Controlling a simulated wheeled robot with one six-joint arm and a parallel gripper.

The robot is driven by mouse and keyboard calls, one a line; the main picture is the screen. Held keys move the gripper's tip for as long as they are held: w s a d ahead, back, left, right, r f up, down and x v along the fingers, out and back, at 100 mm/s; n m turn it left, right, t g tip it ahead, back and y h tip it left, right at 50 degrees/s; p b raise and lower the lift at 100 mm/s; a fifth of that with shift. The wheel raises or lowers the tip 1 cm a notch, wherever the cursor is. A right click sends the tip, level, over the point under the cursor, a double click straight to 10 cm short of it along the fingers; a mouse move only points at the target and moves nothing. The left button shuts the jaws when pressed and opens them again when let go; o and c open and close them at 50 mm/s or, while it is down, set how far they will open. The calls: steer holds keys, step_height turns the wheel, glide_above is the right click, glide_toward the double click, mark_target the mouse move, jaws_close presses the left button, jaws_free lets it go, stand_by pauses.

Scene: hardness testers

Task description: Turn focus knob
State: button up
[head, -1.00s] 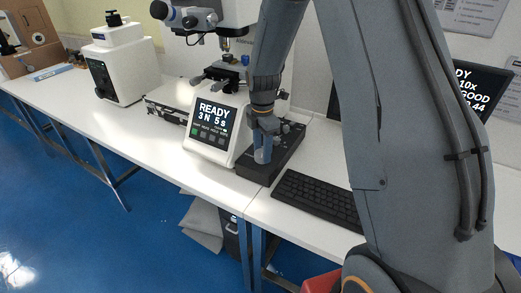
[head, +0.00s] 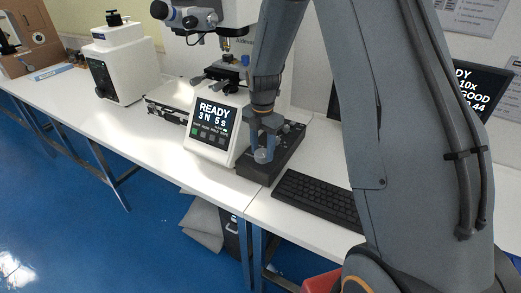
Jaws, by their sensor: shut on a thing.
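The focus knob (head: 263,156) is a light grey round knob on top of a dark control box (head: 256,174), at the box's front left end. My gripper (head: 264,146) points down over the box from above, with its fingers around the knob, shut on it. The fingers hide part of the knob's sides. The hardness tester (head: 215,122) stands just left of the box, its screen reading "READY 3 N 5 s".
A black keyboard (head: 318,201) lies right of the control box. A monitor (head: 482,88) stands at the right, partly behind my arm. A second white machine (head: 122,65) stands further left. The white table (head: 130,135) has free room along its front edge.

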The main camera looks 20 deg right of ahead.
mark_target(262, 153)
steer(key=shift+a+r, duration=0.1)
steer(key=shift+a, duration=0.05)
steer(key=o, duration=1.1)
steer(key=shift+a, duration=0.1)
steer(key=shift+c, duration=0.2)
steer(key=shift+r, duration=0.15)
step_height(262, 153, up, 7)
steer(key=shift+r+b, duration=0.2)
steer(key=shift+b, duration=0.85)
